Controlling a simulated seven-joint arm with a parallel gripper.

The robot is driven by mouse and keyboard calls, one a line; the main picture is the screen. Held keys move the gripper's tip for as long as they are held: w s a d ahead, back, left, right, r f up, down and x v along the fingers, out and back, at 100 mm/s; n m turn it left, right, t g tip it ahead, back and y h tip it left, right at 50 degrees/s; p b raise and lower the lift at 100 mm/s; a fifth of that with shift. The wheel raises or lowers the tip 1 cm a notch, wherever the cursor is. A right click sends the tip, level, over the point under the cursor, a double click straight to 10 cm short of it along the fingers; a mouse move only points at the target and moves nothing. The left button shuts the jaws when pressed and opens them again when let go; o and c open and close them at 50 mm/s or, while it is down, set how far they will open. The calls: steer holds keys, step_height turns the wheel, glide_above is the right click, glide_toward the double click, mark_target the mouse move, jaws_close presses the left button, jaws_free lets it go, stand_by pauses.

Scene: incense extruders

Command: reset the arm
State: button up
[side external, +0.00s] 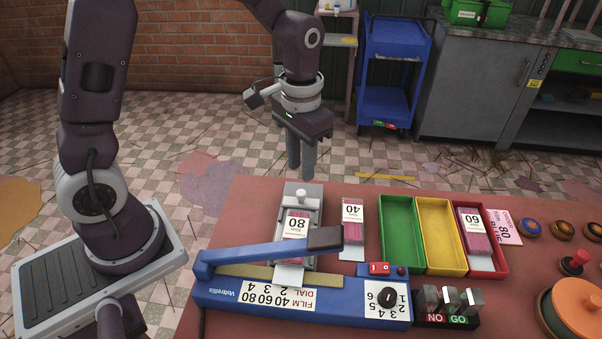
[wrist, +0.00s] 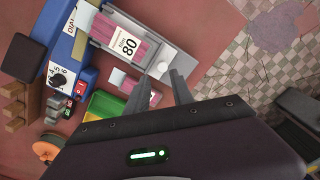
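My gripper (side external: 301,172) hangs above the back edge of the red-brown table, behind the metal holder, with its fingers pointing down. In the wrist view its two fingers (wrist: 162,77) stand apart with nothing between them, so it is open and empty. The metal holder (side external: 311,192) carries a pink packet marked 80 (side external: 297,222), which also shows in the wrist view (wrist: 128,44). The packet's front end reaches the blue sealing machine (side external: 225,293). The machine's blue lever arm (side external: 245,254) lies across it, with a dark handle at the right end.
A pink packet marked 40 (side external: 354,232) lies beside the holder. Green (side external: 396,269), yellow (side external: 440,266) and red (side external: 486,273) bins stand to the right; the red one holds a packet marked 60 (side external: 474,225). NO/GO blocks (side external: 448,318) stand in front. Open floor lies behind the table.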

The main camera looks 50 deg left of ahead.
steer(key=s+r+t, duration=0.5)
steer(key=s+r, duration=0.9)
steer(key=s, duration=0.3)
steer(key=shift+s+r+t, duration=0.2)
steer(key=shift+s+t, duration=0.1)
steer(key=shift+s, duration=0.1)
